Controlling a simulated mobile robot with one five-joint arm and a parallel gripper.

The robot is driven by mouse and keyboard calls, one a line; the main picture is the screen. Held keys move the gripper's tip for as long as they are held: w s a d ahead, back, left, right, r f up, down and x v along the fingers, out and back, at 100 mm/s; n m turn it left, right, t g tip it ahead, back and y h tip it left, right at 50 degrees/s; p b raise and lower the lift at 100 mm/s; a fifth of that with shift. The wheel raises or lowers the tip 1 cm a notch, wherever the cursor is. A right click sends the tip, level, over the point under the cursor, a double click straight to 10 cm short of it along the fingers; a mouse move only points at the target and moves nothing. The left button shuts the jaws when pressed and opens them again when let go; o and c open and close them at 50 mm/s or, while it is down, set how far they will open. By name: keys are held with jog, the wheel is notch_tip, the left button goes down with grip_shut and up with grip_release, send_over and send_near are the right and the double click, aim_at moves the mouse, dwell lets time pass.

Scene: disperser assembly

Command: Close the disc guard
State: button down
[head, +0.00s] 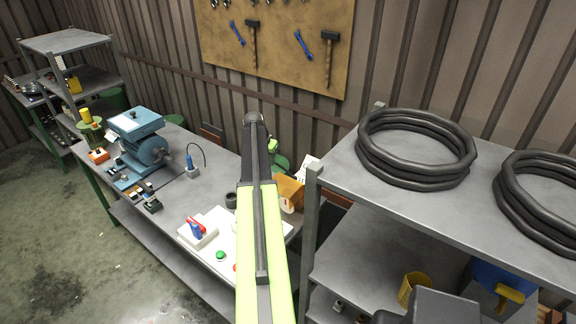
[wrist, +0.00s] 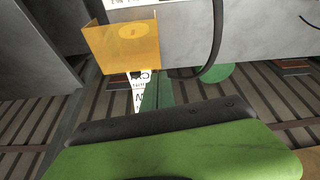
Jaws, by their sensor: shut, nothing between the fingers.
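An amber box-like part (head: 289,193), which looks like the disc guard, stands on the bench just right of my raised arm. It also shows at the upper left of the wrist view (wrist: 120,48), where it looks see-through, with a rounded shape visible in it. I cannot tell its hinge position. Green machine parts (head: 280,163) show behind it, partly hidden by my arm. My lime and dark arm rises through the middle of the head view.
A grey shelf rack (head: 331,167) with coiled black hoses (head: 417,150) stands close on the right. The bench (head: 198,205) holds a blue machine (head: 147,150) and a white panel with buttons (head: 220,243). A large green, dark-edged piece (wrist: 180,153) fills the lower wrist view.

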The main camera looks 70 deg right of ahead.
jog(key=s+d+r+m, duration=0.1)
jog(key=s+d+m, duration=0.1)
jog(key=s+d, duration=0.35)
jog(key=shift+g, duration=0.3)
jog(key=b+x, duration=0.9)
jog(key=shift+s+f, duration=0.25)
jog(key=shift+f, duration=0.15)
jog(key=a, duration=0.4)
jog(key=shift+w, duration=0.4)
jog(key=shift+d, duration=0.15)
